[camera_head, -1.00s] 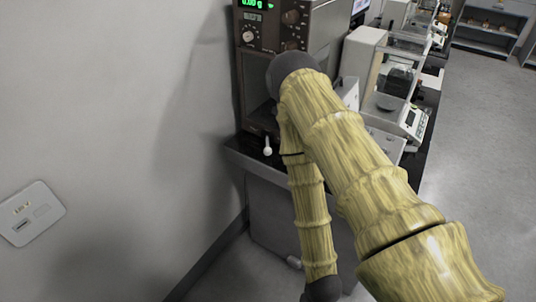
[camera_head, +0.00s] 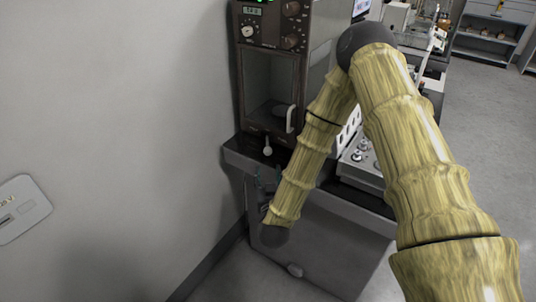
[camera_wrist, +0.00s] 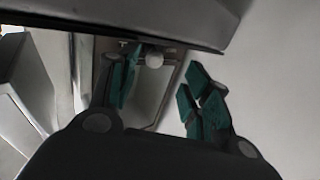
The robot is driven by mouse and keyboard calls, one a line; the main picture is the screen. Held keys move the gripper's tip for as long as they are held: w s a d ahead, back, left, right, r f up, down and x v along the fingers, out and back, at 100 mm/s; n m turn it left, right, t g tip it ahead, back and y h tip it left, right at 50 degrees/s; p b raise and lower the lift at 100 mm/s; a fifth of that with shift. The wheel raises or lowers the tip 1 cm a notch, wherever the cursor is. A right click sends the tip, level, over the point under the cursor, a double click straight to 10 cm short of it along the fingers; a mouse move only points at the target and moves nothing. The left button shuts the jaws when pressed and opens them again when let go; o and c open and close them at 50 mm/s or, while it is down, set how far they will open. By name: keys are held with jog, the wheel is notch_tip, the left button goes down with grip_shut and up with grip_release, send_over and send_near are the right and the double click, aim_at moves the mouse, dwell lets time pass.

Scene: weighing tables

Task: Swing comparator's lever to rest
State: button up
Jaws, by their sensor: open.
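The comparator (camera_head: 274,62) is a tall dark brown cabinet with a green display, dials and a glazed chamber, standing by the wall. Its lever ends in a white ball (camera_head: 267,150) that sticks out at the base, above the table's front edge; the ball also shows in the wrist view (camera_wrist: 154,60). My gripper (camera_head: 267,176) is just below and in front of the ball, low at the table's front. In the wrist view, its teal fingers (camera_wrist: 161,68) are open, with the ball appearing between them, nearer the left finger. I cannot tell whether they touch it. The lever's stem is mostly hidden.
The dark table (camera_head: 340,205) carries the comparator, with its edge close to my gripper. A white handle (camera_head: 290,119) sits on the chamber front. A unit with round knobs (camera_head: 362,158) stands to the right, partly behind my arm. The wall is close on the left.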

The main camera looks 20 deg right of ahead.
aim_at(268, 153)
jog(key=shift+h, duration=0.3)
jog(key=x, duration=0.3)
jog(key=r+p+x, duration=0.1)
jog(key=x, duration=0.3)
jog(key=p+x, duration=0.1)
jog(key=x, duration=0.3)
jog(key=shift+w+d+r, duration=0.15)
jog(key=shift+w+r, duration=0.1)
jog(key=shift+r, duration=0.15)
grip_shut()
